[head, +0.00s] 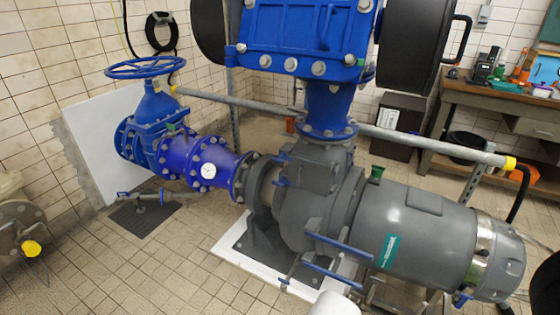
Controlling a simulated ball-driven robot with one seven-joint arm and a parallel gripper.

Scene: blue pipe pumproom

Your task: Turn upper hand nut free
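The grey pump (305,205) stands in the middle of the head view and has several blue handles on it. A long blue bar handle (338,243) sticks out at its lower front, and a second blue bar handle (333,277) lies below it. I cannot tell for sure which of these is the upper hand nut, and no thread shows clearly. My gripper is not in view.
The grey motor (425,240) extends right from the pump. Blue pipework with a handwheel (146,67) stands left. A grey rail (400,137) runs across behind the pump. A workbench (490,100) stands at the back right. Tiled floor (110,270) is clear at front left.

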